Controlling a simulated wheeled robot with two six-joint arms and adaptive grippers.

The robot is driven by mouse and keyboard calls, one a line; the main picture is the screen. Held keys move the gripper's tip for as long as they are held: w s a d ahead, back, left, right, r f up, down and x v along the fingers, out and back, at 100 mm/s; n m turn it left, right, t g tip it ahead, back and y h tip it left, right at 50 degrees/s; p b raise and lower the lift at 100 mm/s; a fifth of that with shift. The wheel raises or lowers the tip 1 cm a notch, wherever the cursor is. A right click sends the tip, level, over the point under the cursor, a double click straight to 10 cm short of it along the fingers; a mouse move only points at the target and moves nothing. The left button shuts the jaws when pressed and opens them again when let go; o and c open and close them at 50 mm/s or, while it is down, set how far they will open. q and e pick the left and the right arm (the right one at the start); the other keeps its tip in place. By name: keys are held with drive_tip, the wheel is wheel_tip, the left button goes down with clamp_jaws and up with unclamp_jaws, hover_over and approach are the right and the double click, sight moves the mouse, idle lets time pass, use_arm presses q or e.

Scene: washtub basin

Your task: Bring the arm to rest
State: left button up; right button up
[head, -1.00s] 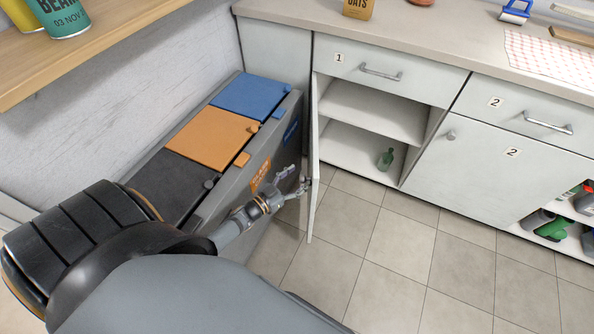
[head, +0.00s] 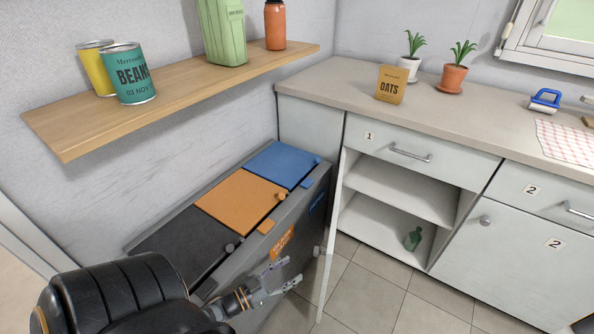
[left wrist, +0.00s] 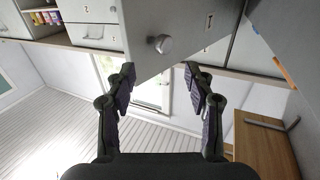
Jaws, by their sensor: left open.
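My left gripper (head: 282,274) is open and empty, in front of the grey bin unit's side and left of the open door (head: 329,245) of cabinet 1. In the left wrist view its two fingers (left wrist: 159,73) stand apart, with the door's round knob (left wrist: 160,44) beyond the tips. The knob does not look gripped; I cannot tell the exact gap. My right gripper is not in view.
The bin unit (head: 207,288) has black, orange and blue lids. A green bottle (head: 413,239) stands on the cabinet's lower level. A wooden shelf (head: 190,84) holds cans and containers above the bins. An oats box (head: 391,84) stands on the counter (head: 465,117).

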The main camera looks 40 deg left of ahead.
use_arm(q)
drive_tip(key=shift+f, duration=0.1)
drive_tip(key=s+a+f+n+g+y, duration=0.2)
drive_tip(key=a+f+g+y, duration=0.15)
drive_tip(key=f, duration=0.75)
drive_tip(key=s+d+f+n+g+y, duration=0.1)
drive_tip(key=s+d+f+g+y, duration=0.15)
drive_tip(key=s+f+g, duration=1)
drive_tip(key=s+d+f+p, duration=0.2)
drive_tip(key=s+d+f, duration=0.2)
drive_tip(key=s+f, duration=0.65)
wheel_tip(320, 180, up, 14)
drive_tip(key=s+p, duration=0.2)
drive_tip(key=p, duration=1)
drive_tip(key=shift+s+a+f, duration=0.15)
drive_tip(key=shift+s, duration=0.05)
